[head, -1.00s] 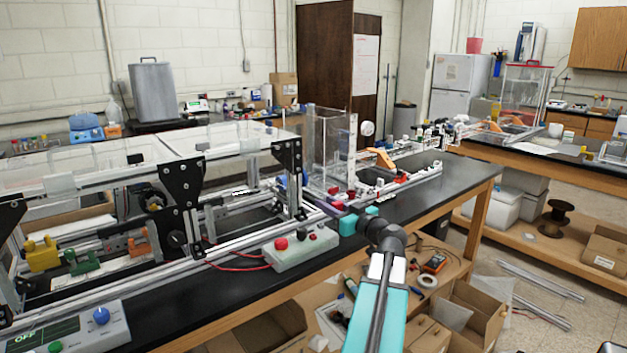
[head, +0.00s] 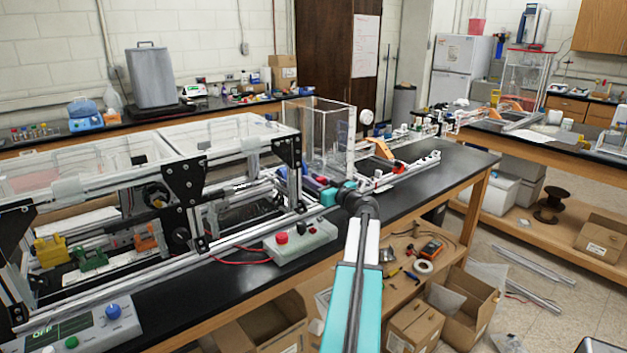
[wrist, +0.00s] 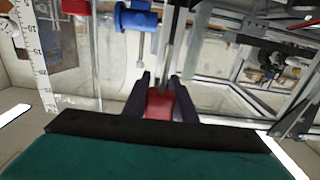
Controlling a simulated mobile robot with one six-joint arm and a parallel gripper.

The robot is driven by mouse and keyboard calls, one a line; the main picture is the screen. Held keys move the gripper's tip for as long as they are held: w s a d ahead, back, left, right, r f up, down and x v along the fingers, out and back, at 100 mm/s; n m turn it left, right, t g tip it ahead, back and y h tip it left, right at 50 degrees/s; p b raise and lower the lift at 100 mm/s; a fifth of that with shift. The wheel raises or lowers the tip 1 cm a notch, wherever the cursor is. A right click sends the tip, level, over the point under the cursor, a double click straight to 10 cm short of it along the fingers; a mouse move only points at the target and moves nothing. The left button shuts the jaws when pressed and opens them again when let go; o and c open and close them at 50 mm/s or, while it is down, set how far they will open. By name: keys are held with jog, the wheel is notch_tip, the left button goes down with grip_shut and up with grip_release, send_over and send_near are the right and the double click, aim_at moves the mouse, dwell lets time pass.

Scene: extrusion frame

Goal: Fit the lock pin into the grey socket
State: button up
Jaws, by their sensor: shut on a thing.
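In the wrist view my gripper (wrist: 161,82) is shut on a small red piece (wrist: 159,106), which appears to be the lock pin. Its lower part is between the two dark fingers. A grey metal rod shows just beyond it, and I cannot tell whether it belongs to the pin or to the frame behind. In the head view the gripper is at the end of my teal arm, over the bench beside the extrusion frame (head: 232,250), mostly hidden by my wrist. I cannot make out the grey socket for certain in either view.
A blue cylindrical part (wrist: 137,19) is close above the fingers in the wrist view, with a white ruler (wrist: 38,55) at left. In the head view a control box with a red button (head: 281,238) sits near my arm. A clear tank (head: 318,135) stands behind.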

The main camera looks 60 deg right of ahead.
jog(key=shift+f+b, duration=0.1)
jog(key=shift+b, duration=0.9)
notch_tip(320, 180, down, 6)
jog(key=b, duration=0.7)
jog(key=shift+r, duration=0.25)
jog(key=shift+b, duration=2.3)
dwell(1.9)
jog(key=shift+f+b, duration=1)
jog(key=shift+b, duration=0.15)
dwell(0.4)
